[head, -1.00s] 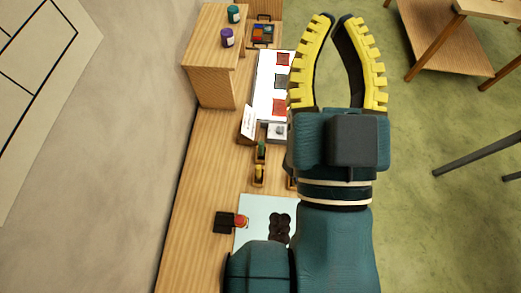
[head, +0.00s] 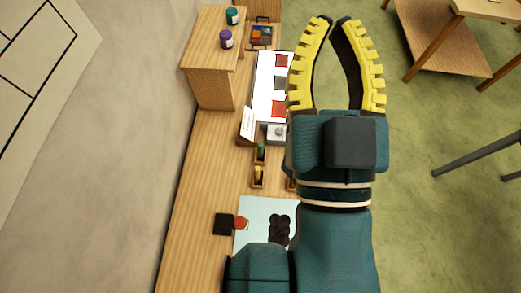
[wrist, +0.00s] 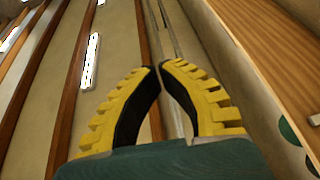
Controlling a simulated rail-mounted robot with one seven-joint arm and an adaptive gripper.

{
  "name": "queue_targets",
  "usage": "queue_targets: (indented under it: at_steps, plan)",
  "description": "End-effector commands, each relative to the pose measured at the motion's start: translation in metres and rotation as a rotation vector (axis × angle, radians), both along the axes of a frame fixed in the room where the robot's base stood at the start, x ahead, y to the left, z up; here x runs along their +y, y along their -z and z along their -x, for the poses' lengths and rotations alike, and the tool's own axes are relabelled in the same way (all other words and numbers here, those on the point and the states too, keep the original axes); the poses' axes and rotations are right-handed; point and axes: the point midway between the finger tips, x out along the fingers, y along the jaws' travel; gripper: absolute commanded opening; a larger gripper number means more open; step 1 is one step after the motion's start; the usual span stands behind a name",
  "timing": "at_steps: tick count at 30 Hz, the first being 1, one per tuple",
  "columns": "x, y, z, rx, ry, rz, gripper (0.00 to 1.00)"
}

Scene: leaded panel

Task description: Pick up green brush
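A small green item (head: 261,151), which may be the green brush, sits in a small wooden holder on the bench in the head view. It is too small to make out its shape. My gripper (head: 334,21) is raised in front of the camera, to the right of the green item and apart from it. Its two yellow, ribbed fingers curve toward each other, with a narrow gap at the tips and nothing between them. The gripper also shows in the wrist view (wrist: 160,67), pointing up at the room and not at the bench. The green item does not show there.
A yellow item (head: 258,173) stands in a holder beside the green one. A white panel with red and dark squares (head: 263,90), a propped card (head: 246,125), a pale blue mat (head: 254,205) and a wooden cabinet (head: 212,85) share the bench.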

Motion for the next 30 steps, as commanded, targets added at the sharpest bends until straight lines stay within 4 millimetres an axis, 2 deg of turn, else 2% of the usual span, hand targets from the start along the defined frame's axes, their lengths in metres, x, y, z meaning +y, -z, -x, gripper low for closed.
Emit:
queue_targets:
  at_steps: [10,12,18,27,29,30]
  plan:
    - [0.0,0.0,0.0,0.0,0.0,0.0,0.0]
    - [0.0,0.0,0.0,0.0,0.0,0.0,0.19]
    - [0.0,0.0,0.0,0.0,0.0,0.0,0.57]
    - [0.0,0.002,-0.001,0.008,-0.003,-0.009,0.57]
    - [0.0,0.01,-0.004,0.045,-0.008,-0.023,0.57]
    - [0.0,0.023,-0.011,0.102,-0.012,-0.036,0.57]
